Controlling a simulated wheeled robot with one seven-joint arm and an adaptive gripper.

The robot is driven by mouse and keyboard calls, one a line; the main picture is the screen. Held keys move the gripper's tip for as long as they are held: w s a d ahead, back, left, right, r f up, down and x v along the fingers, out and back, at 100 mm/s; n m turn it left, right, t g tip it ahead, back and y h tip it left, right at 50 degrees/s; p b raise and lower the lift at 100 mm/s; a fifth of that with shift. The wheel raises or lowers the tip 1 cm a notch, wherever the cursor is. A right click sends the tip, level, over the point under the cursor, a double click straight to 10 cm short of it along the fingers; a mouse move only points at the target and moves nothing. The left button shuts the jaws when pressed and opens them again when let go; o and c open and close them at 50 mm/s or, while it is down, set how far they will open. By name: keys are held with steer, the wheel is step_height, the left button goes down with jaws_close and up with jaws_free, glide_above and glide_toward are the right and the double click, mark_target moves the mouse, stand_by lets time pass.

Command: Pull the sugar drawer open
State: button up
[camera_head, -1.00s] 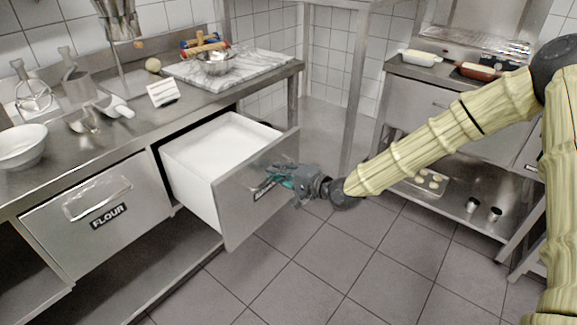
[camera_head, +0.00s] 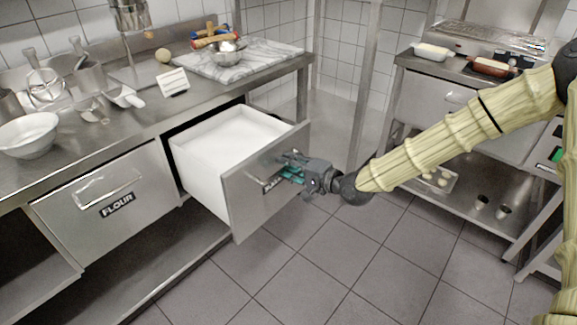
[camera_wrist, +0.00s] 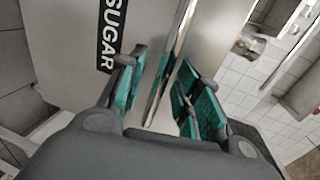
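The sugar drawer (camera_head: 258,190) stands well out from under the counter, its white inside showing empty from above. Its metal front, with the SUGAR label (camera_wrist: 111,38), shows in the wrist view. The bar handle (camera_wrist: 172,55) runs between the teal-padded fingers of my gripper (camera_wrist: 165,90). The fingers stand apart, one on each side of the bar, with gaps visible. In the head view my gripper (camera_head: 292,172) is at the drawer front and hides most of the handle.
The closed flour drawer (camera_head: 105,205) is to the left. The steel counter (camera_head: 140,125) above holds a white bowl (camera_head: 28,135), a scoop (camera_head: 125,97) and a marble board (camera_head: 245,65). A steel workbench (camera_head: 420,100) stands at right. The tiled floor (camera_head: 330,270) in front is clear.

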steer(key=v, duration=1.2)
stand_by(0.3)
steer(key=s+f+n+g+h+p, duration=0.3)
steer(key=s+f+g+h+p, duration=0.25)
steer(key=s+f, duration=1.25)
steer(key=s+d+f+n+g+h+p, duration=0.2)
steer(key=s+d, duration=0.3)
steer(key=s, duration=0.5)
steer(key=s+d+f+n+g+h+p, duration=0.3)
steer(key=s+d+f+h, duration=0.1)
steer(key=s, duration=0.6)
steer(key=shift+s+d+f, duration=0.2)
steer(key=shift+d+f, duration=0.3)
steer(key=shift+d, duration=0.6)
